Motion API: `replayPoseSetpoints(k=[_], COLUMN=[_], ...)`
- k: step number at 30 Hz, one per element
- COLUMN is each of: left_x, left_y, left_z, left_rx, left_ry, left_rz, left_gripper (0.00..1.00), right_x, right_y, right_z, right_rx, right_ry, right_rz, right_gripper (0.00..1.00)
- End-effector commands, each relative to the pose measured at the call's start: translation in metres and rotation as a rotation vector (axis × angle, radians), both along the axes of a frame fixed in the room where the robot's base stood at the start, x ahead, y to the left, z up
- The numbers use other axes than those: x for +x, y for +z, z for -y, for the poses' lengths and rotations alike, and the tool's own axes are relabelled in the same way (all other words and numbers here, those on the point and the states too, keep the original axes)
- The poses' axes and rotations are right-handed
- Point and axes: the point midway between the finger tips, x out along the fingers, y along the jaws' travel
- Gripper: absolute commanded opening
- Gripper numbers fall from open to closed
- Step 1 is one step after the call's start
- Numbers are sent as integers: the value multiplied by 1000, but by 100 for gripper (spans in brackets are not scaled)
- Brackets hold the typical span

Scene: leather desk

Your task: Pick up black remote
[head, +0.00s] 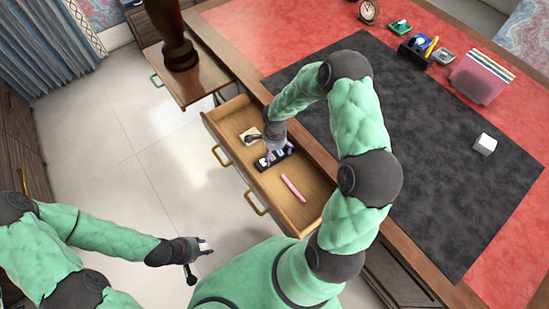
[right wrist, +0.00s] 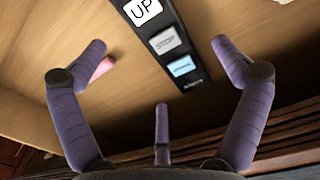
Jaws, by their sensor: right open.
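The black remote (head: 275,160) lies in the open wooden drawer, partly hidden by my right gripper. In the right wrist view the remote (right wrist: 178,58) shows a white "UP" label, a grey button and a light blue button. My right gripper (head: 271,150) is over the drawer at the remote. In the right wrist view my right gripper (right wrist: 158,50) is open, with its purple fingers spread on either side of the remote and apart from it. My left gripper (head: 205,246) hangs empty over the floor at lower left; its finger opening is too small to tell.
The drawer (head: 225,113) also holds a pink pen-like item (head: 293,188) and a small pale item with something dark on it (head: 250,136). The drawer walls and desk edge are close around my right gripper. The desk mat (head: 440,180) is mostly clear.

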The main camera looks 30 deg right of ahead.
Motion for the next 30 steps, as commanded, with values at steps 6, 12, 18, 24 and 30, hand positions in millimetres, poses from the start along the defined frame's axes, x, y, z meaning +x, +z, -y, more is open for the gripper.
replayPoseSetpoints(k=[6,12,18,24,30], left_x=[0,0,0,0,0], left_y=[-11,-17,-16,-16,-16], left_z=[0,0,0,0,0], left_rx=[0,0,0,0,0], left_ry=[0,0,0,0,0], left_rz=[0,0,0,0,0], left_gripper=[40,40,40,40,40], right_x=[-1,0,0,0,0], right_y=[-29,-48,-48,-48,-48], right_z=[7,7,7,6,6], right_rx=[1,0,0,0,0], right_ry=[0,1,1,1,1], right_rz=[-4,-1,-1,-1,-1], right_gripper=[97,97,97,41,32])
